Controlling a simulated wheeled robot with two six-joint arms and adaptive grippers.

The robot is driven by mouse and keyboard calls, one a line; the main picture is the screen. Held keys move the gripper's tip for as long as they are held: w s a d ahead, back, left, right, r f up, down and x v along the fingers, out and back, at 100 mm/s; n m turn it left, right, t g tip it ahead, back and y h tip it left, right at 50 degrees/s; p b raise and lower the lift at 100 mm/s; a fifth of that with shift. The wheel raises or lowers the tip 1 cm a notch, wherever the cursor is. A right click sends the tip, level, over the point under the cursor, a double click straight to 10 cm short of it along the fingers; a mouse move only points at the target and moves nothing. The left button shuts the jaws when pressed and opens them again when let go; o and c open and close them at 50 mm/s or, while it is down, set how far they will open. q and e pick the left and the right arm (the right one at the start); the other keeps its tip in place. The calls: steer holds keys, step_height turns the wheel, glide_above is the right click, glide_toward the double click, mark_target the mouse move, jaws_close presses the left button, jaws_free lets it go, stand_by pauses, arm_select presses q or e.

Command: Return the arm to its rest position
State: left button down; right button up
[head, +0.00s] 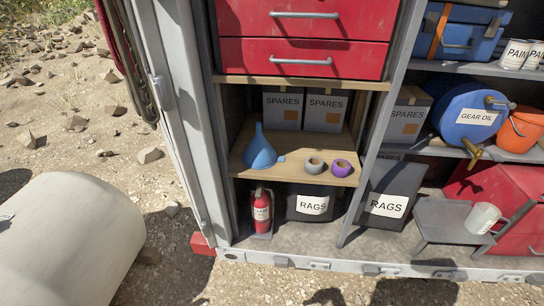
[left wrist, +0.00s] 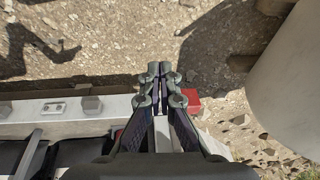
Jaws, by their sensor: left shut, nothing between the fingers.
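My left gripper (left wrist: 165,72) shows in the left wrist view, its two dark fingers together with nothing between them. It hangs over the outer edge of the shelved truck body, close to a red corner block (left wrist: 192,97), with gravel below. I cannot tell how high it is above these. In the head view neither of my grippers is seen. My right gripper is in no frame.
A large pale cylinder (head: 70,240) lies on the gravel left of the shelves; it also shows in the left wrist view (left wrist: 290,65). The shelves hold a blue funnel (head: 259,150), tape rolls (head: 342,168) and a fire extinguisher (head: 262,210). Open gravel lies between the cylinder and the shelves.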

arm_select(q)
steer(key=s+a+f+g, duration=0.1)
steer(key=s+f, duration=1.7)
steer(key=s, duration=0.1)
steer(key=shift+s+a, duration=0.15)
steer(key=shift+s, duration=0.15)
